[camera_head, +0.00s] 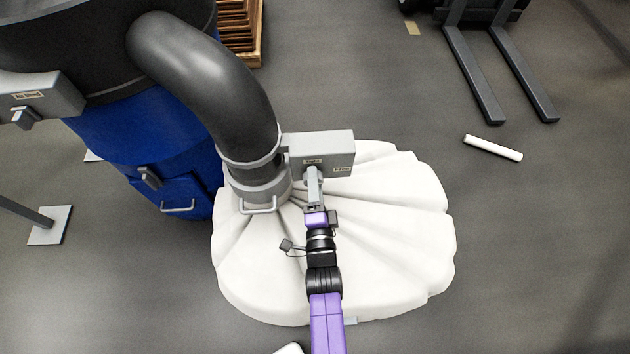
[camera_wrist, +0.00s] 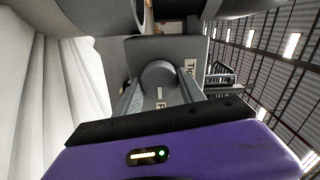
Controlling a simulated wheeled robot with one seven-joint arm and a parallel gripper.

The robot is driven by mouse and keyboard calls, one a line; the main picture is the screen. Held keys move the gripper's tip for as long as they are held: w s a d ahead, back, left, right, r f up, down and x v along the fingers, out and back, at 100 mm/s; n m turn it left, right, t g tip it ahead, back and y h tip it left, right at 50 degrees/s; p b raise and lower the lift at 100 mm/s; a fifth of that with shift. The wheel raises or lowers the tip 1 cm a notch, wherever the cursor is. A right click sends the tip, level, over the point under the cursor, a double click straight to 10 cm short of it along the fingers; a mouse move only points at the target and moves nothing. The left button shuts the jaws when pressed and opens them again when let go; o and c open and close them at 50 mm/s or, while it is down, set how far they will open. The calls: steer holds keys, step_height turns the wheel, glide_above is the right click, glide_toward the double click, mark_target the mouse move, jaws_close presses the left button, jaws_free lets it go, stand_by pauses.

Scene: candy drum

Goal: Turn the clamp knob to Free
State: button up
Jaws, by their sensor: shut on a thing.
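The grey clamp box (camera_head: 338,150) sits on the collar at the lower end of the black hose, above a white bulging bag. Its front has two small labels, a left one that seems to read Tight and a right one that seems to read Free. The clamp knob (camera_wrist: 158,74) shows in the wrist view as a rounded grey piece between the fingers. My gripper (camera_head: 313,175) reaches up to the box front and is shut on the knob; it also fills the lower wrist view (camera_wrist: 160,92). The fingers hide much of the knob, so its exact setting is unclear.
The white bag (camera_head: 400,220) spreads under my arm. The black hose (camera_head: 205,75) and blue drum (camera_head: 135,140) stand to the left. Another grey box (camera_head: 45,98) is at the far left. Forklift forks (camera_head: 475,75) and a white roll (camera_head: 493,147) lie right on open floor.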

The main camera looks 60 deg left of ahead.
steer(key=o, duration=1.4)
steer(key=shift+c, duration=0.2)
steer(key=p+v, duration=0.4)
steer(key=v, duration=0.4)
steer(key=shift+a, duration=0.1)
